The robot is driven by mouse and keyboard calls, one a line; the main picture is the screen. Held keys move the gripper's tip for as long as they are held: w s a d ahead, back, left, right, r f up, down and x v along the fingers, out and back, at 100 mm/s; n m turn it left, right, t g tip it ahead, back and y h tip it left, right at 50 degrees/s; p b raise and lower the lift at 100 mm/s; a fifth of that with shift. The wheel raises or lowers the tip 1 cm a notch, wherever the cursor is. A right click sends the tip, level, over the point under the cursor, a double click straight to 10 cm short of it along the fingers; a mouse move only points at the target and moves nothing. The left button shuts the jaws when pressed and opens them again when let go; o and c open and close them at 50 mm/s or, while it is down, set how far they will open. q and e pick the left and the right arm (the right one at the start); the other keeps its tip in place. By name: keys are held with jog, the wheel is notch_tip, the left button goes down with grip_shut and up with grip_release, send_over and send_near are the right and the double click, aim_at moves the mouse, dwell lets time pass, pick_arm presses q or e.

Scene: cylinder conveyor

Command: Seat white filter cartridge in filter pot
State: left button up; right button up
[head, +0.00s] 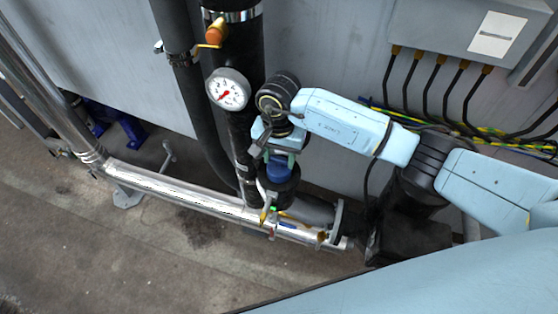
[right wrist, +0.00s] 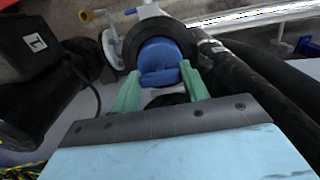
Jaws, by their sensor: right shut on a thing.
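The filter pot (head: 279,188) is a dark round housing on the pipework, low in the middle of the head view. In the right wrist view its black rim (right wrist: 187,40) surrounds a blue round part, which I take as the end of the filter cartridge (right wrist: 159,55). No white body shows; the pot hides whatever is below. The blue part also shows in the head view (head: 277,167). My right gripper (head: 280,152) is above the pot, its green fingers (right wrist: 160,88) shut on the blue end. I cannot tell how deep the cartridge sits. My left gripper is not in view.
A black vertical pipe with a gauge (head: 228,90) and an orange-handled valve (head: 214,35) stands close left of my right gripper. A shiny horizontal pipe (head: 175,187) runs low past the pot. A grey box with cables (head: 460,25) is at upper right. Open floor lies lower left.

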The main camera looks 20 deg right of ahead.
notch_tip(320, 180, down, 2)
jog(key=shift+f, duration=0.4)
jog(key=o, duration=1.4)
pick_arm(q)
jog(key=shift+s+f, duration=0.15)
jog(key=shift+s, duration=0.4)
pick_arm(e)
jog(key=shift+r, duration=0.45)
pick_arm(q)
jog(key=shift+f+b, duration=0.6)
jog(key=shift+b, duration=0.15)
pick_arm(e)
notch_tip(320, 180, up, 12)
jog(key=shift+f, duration=0.25)
